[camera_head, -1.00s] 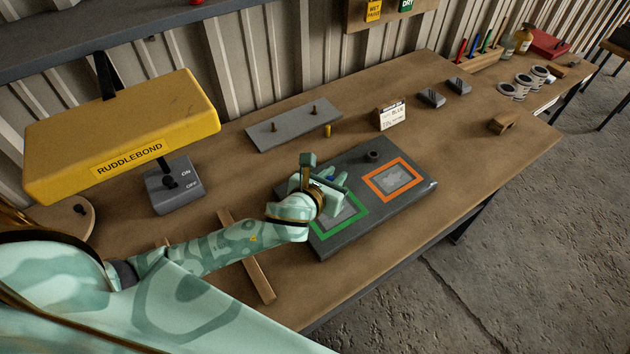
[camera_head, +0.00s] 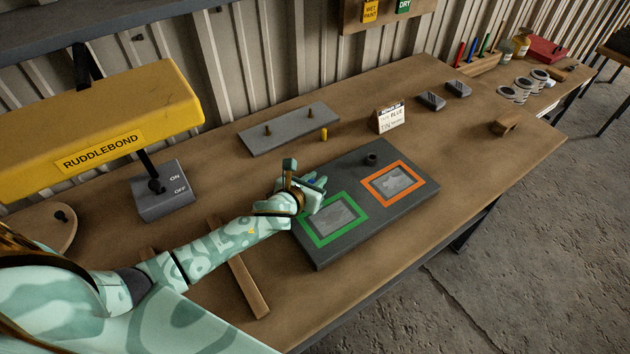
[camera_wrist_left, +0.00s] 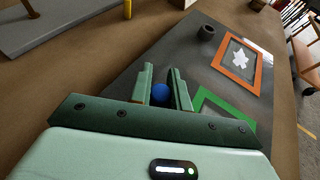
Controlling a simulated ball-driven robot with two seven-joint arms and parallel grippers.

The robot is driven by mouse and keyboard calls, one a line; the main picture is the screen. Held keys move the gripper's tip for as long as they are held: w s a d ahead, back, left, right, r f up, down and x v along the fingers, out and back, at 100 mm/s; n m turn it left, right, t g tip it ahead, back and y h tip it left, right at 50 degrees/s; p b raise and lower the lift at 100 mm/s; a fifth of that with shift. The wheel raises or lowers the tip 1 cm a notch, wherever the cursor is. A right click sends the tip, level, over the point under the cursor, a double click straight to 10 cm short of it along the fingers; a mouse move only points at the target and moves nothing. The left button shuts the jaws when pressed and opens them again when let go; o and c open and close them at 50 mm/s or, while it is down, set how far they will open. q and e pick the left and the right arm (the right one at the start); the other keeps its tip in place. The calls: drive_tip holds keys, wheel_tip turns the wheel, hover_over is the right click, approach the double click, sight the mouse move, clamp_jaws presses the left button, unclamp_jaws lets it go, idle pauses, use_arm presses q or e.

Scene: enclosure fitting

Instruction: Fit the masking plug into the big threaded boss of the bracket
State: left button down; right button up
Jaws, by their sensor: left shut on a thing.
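My left gripper (camera_head: 316,181) is shut on a small blue thing, seemingly the masking plug (camera_wrist_left: 160,93), whose round blue end shows between the two pale green fingers in the left wrist view. The gripper is above the left edge of a dark grey board (camera_head: 335,250), beside its green frame (camera_head: 327,240). A dark, short, hollow cylinder (camera_head: 371,159) stands upright near the board's back edge, apart from the gripper; it also shows in the left wrist view (camera_wrist_left: 206,32). I cannot tell whether it is the bracket's big threaded boss. My right gripper is not in view.
An orange frame (camera_head: 420,192) lies on the board's right. Behind are a grey plate (camera_head: 290,129) with two pegs, a yellow peg (camera_head: 324,134) and a small sign (camera_head: 390,118). A yellow lamp (camera_head: 100,125) hangs at left. The wooden table's right side is mostly clear.

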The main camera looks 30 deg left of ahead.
use_arm(q)
drive_tip(key=c, duration=1.3)
unclamp_jaws()
drive_tip(key=shift+f, duration=0.1)
drive_tip(key=shift+s+r, duration=0.2)
drive_tip(key=p+v, duration=0.2)
drive_tip(key=v, duration=0.8)
drive_tip(key=shift+s+p, duration=0.15)
drive_tip(key=shift+p, duration=0.2)
drive_tip(key=shift+s+r, duration=0.3)
drive_tip(key=shift+s, duration=0.3)
